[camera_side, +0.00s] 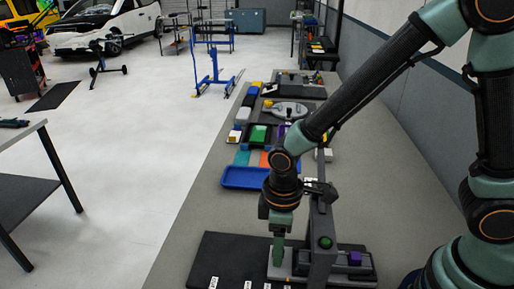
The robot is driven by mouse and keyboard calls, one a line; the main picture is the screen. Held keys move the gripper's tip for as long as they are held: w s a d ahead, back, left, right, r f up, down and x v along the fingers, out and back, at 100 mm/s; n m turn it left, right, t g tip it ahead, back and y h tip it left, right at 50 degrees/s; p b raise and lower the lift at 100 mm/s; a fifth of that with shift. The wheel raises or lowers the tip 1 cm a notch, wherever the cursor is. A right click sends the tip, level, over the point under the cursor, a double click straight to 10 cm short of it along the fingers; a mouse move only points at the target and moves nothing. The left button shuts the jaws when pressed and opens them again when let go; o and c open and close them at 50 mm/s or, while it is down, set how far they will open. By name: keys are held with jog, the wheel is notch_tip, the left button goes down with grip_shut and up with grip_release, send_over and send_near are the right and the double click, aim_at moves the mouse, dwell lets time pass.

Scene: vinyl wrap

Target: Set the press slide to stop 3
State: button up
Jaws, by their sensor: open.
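The press slide (280,271) appears to be the light grey block low on the dark base plate (225,252), at the bottom centre. A dark upright press frame (320,235) with a green round knob stands just right of it. My gripper (278,250) points down with its green fingers at the light block; it is open. I cannot tell whether the fingers touch the block. Small white labels (213,282) lie along the front of the plate; their numbers are too small to read. My wrist and the frame hide part of the slide.
A purple block (354,258) sits on the plate right of the frame. Behind it on the bench are a blue tray (244,178), a black tray with a green item (258,135), and a grey round fixture (287,110). The bench left of the plate is clear.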

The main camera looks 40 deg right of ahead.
notch_tip(320, 180, up, 11)
jog(key=shift+r, duration=0.15)
dwell(0.4)
jog(key=d+r+m+t, duration=0.2)
jog(key=d+r+m, duration=0.2)
jog(key=d, duration=0.4)
jog(key=d+r+m+t, duration=0.3)
jog(key=d+m, duration=0.2)
jog(key=d, duration=0.3)
jog(key=shift+s+d+r+t, duration=0.25)
jog(key=shift+s+r+t, duration=0.05)
jog(key=shift+r, duration=0.1)
